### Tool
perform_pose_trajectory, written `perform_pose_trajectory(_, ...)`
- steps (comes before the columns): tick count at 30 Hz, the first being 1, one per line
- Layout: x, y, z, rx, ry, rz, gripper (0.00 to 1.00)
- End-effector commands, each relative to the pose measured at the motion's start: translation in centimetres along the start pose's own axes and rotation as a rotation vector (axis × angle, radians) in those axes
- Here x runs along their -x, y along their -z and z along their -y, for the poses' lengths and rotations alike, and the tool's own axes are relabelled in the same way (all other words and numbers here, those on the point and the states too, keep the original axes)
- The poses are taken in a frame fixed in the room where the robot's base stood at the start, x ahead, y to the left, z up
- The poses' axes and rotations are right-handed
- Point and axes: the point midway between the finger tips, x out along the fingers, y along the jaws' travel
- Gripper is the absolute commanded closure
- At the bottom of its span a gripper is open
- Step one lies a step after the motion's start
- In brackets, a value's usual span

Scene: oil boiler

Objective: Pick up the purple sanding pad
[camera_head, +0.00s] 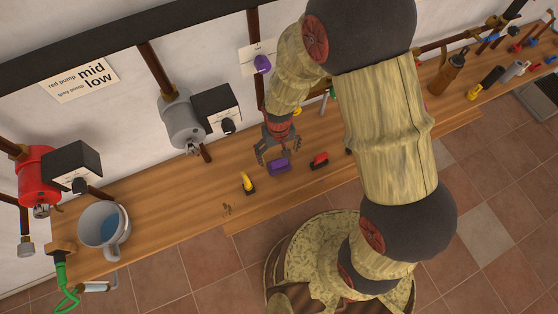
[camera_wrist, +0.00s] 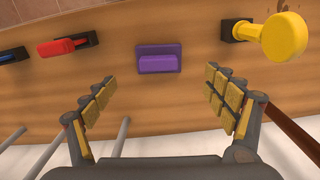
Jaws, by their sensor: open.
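The purple sanding pad (camera_head: 279,166) lies on the wooden bench near its front edge. In the wrist view the pad (camera_wrist: 158,58) is a purple block with a raised grip, seen ahead of the fingertips and between their lines. My gripper (camera_head: 272,158) is open and empty, just above the bench and close beside the pad. In the wrist view its two padded fingers (camera_wrist: 160,95) are spread wide, with bare bench between them. I cannot tell the exact height of the fingertips above the bench.
A yellow-handled item (camera_head: 248,183) stands left of the pad, and a red-handled item (camera_head: 319,160) right of it. A blue-handled item (camera_wrist: 15,55) shows in the wrist view. A grey mug (camera_head: 104,228) is at the bench's left end. Pipes and pumps line the wall behind.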

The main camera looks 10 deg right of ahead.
Motion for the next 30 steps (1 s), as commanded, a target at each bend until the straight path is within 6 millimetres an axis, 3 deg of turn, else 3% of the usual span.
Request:
perform_pose_trajectory(18, -7.3, -0.1, -0.2, 0.002, -0.001, 0.006, 0.14)
perform_pose_trajectory(30, -8.0, 0.0, -0.2, 0.001, 0.000, 0.003, 0.17)
